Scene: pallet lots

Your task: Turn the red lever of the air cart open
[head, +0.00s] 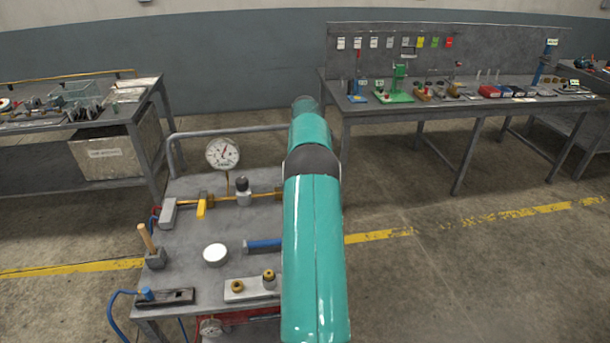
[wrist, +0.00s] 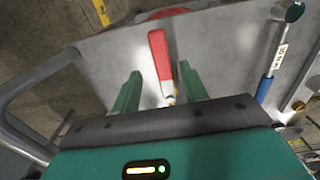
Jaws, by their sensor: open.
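The red lever (wrist: 159,58) shows in the wrist view as a flat red handle, pointing away from my gripper above the grey top of the air cart (wrist: 215,45). My gripper (wrist: 160,74) is open. One green finger stands on each side of the lever's line, with visible gaps, and nothing is held. The lever's pivot end is partly hidden low between the fingers. In the head view the air cart (head: 190,262) stands in front of me. My teal arm covers its right side and hides the red lever and my gripper.
The cart carries a round gauge (head: 222,153), a yellow-handled valve (head: 202,206), a wooden-handled tool (head: 147,240) and a blue tube (head: 264,244). In the wrist view a labelled blue part (wrist: 270,75) lies right of the lever. Workbenches stand behind, left (head: 130,108) and right (head: 478,107). The right floor is clear.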

